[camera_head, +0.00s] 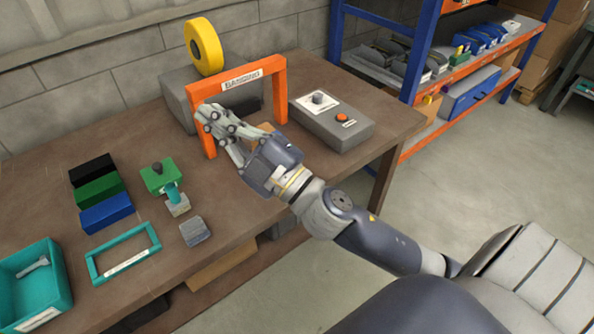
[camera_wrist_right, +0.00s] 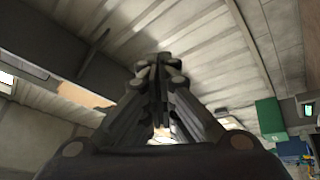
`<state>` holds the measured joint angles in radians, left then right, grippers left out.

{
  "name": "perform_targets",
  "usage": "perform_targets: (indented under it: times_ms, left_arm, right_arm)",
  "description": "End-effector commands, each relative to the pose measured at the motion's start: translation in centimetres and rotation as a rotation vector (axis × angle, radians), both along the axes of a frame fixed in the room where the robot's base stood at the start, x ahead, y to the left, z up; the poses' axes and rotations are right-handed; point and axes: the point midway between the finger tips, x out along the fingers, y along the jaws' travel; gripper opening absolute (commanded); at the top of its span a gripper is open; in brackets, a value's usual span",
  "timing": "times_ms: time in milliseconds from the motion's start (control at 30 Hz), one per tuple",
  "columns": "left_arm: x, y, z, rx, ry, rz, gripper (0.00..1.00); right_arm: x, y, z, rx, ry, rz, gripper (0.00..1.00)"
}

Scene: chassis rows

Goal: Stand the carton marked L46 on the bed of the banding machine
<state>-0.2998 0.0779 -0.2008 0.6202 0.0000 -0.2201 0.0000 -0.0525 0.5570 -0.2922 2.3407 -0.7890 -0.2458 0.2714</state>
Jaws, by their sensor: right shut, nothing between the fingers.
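The banding machine has an orange arch (camera_head: 197,105) with a "BANDING" label, a grey body and a yellow reel (camera_head: 205,47), on the brown bench in the head view. My right gripper (camera_head: 208,114) is shut and empty in front of the arch's left post. In the right wrist view its fingers (camera_wrist_right: 159,65) are together with nothing between them. A small tan patch (camera_head: 263,127) shows behind the gripper under the arch; it may be a carton, but the gripper hides most of it. I can read no L46 mark. My left gripper is not in view.
A grey control box (camera_head: 335,122) with an orange button stands right of the arch. Black, green and blue blocks (camera_head: 100,193), a green-topped tool (camera_head: 160,178), a teal frame (camera_head: 122,253), a grey block (camera_head: 195,231) and a teal bin (camera_head: 62,285) lie left. A blue-orange shelf (camera_head: 422,52) stands behind right.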

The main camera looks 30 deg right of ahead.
Motion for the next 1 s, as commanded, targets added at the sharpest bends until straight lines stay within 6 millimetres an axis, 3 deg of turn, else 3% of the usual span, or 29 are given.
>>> perform_targets:
  times_ms: [33,100,200,333,467,567,700,800,900,1000]
  left_arm:
    - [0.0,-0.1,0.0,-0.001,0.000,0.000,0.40]
    - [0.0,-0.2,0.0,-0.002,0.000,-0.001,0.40]
    - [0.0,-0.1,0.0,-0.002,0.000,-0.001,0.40]
    - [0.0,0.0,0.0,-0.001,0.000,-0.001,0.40]
    - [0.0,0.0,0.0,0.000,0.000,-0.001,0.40]
    - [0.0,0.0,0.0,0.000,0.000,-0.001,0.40]
    - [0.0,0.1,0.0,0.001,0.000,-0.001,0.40]
    - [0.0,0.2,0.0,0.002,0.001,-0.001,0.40]
    - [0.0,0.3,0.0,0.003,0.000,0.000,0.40]
    - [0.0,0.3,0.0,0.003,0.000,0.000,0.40]
  right_arm:
    - [-0.7,1.9,1.5,-0.090,-0.089,0.075,0.00]
    - [-2.1,4.6,2.6,-0.219,-0.195,0.182,0.00]
    - [-4.2,7.8,2.4,-0.422,-0.314,0.332,0.00]
    - [-6.4,10.3,-0.6,-0.720,-0.407,0.516,0.00]
    - [-7.4,9.9,-5.5,-1.047,-0.417,0.674,0.00]
    - [-7.1,7.3,-9.5,-1.307,-0.364,0.771,0.00]
    - [-5.8,0.4,-14.1,-1.668,-0.190,0.853,0.00]
    - [-4.8,-5.7,-15.6,-1.886,-0.015,0.870,0.00]
    - [-4.3,-11.3,-15.9,-2.044,0.162,0.859,0.00]
    - [-4.2,-15.3,-15.5,-2.139,0.303,0.841,0.00]
